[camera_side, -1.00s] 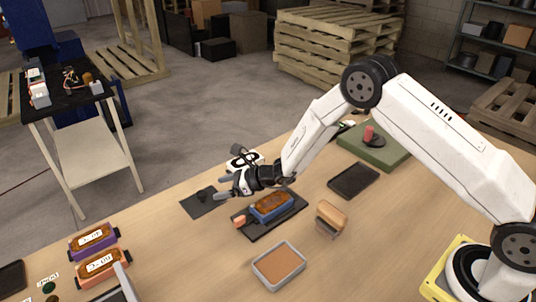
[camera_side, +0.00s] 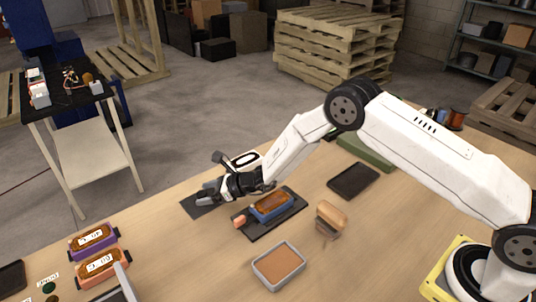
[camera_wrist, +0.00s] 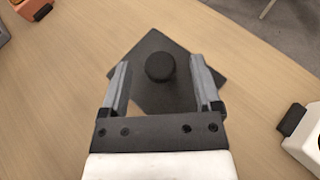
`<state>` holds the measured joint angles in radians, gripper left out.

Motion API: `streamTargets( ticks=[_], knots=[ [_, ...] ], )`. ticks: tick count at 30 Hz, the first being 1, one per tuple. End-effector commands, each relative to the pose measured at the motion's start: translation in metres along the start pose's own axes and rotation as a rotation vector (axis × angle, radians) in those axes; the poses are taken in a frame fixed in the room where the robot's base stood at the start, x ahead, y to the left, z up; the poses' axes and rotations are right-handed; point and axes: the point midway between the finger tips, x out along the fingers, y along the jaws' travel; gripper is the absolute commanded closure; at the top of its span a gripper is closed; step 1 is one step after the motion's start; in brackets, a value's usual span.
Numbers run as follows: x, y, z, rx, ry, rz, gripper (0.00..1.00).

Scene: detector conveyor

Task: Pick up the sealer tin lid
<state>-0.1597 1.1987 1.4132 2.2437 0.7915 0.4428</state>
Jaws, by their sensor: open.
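The sealer tin lid (camera_wrist: 160,66) looks like a small round black piece on a dark square mat (camera_wrist: 150,42). My gripper (camera_wrist: 159,82) is open, with one finger on each side of the lid's line. The lid shows between and slightly beyond the fingertips, and I see no contact. In the side view my gripper (camera_side: 205,193) is low over the dark mat (camera_side: 190,208) and hides the lid there.
A blue case with an amber top (camera_side: 271,207) sits on a black tray close to my gripper. A grey-rimmed tray (camera_side: 279,266) and a wooden-topped block (camera_side: 331,217) stand nearer. Purple (camera_side: 93,240) and orange (camera_side: 103,268) cases are at left.

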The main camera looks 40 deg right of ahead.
Motion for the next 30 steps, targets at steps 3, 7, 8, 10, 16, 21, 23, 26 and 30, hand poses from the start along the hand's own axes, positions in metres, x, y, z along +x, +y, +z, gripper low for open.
streamTargets(
  ticks=[3, 7, 8, 10, 16, 21, 23, 26, 30],
  knots=[
    [0.01, 0.0, 0.0, -0.002, 0.001, 0.001, 0.19],
    [0.016, 0.0, 0.0, -0.001, 0.0, 0.001, 0.19],
    [0.017, 0.0, 0.0, -0.001, 0.0, 0.001, 0.19],
    [0.018, 0.0, 0.0, -0.001, 0.0, 0.0, 0.19],
    [0.018, 0.0, 0.0, -0.001, 0.0, 0.0, 0.19],
    [0.018, 0.0, 0.0, -0.001, 0.0, 0.0, 0.19],
    [0.018, 0.0, 0.0, -0.001, 0.0, 0.0, 0.19],
    [0.018, 0.0, 0.0, -0.001, 0.0, 0.0, 0.32],
    [0.018, 0.0, 0.0, -0.001, 0.0, 0.0, 0.76]
  ],
)
